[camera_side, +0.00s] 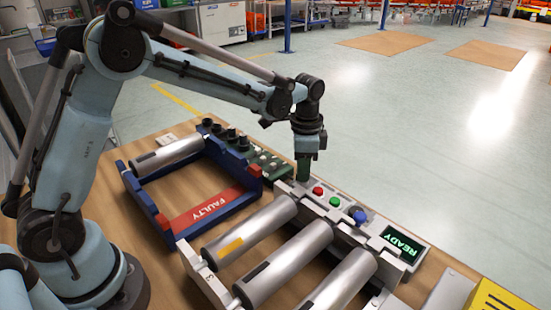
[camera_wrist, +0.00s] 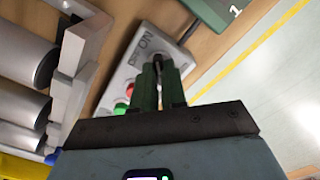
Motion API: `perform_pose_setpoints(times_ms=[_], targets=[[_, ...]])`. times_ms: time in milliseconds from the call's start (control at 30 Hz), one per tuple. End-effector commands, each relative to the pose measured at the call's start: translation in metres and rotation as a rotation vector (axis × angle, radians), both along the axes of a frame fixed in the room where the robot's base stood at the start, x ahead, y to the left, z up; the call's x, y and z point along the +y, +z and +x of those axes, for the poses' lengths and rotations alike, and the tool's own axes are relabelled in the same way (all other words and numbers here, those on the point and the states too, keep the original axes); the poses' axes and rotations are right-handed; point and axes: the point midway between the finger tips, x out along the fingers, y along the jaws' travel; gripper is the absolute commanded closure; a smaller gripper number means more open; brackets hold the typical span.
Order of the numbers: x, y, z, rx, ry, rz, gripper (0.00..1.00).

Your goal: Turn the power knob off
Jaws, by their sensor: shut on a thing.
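My gripper (camera_side: 303,176) points straight down at the far left end of the grey control panel (camera_side: 345,224) in the side view. Its green fingers also show in the wrist view (camera_wrist: 159,66), with their tips close together on the power knob beside the "ON" marking (camera_wrist: 142,45). The knob itself is almost wholly hidden between the fingers, so its angle cannot be read. The panel's display (camera_side: 402,244) is lit and reads READY.
A red button (camera_side: 318,191), a green button (camera_side: 335,202) and a blue knob (camera_side: 360,217) sit along the panel. Several silver rollers (camera_side: 284,267) lie in front. A blue rack marked FAULTY (camera_side: 166,230) stands left. A green block with black knobs (camera_side: 262,162) is behind.

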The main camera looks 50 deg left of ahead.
Motion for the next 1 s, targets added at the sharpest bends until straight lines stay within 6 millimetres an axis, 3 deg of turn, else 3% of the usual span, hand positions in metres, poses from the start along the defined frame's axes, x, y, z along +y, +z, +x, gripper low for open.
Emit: perform_pose_setpoints(times_ms=[467,1000], targets=[[0.0,0.0004,0.0,0.0,0.125,0.0,1.0],[0.0,0.0006,0.0,0.0,0.612,0.0,1.0]])
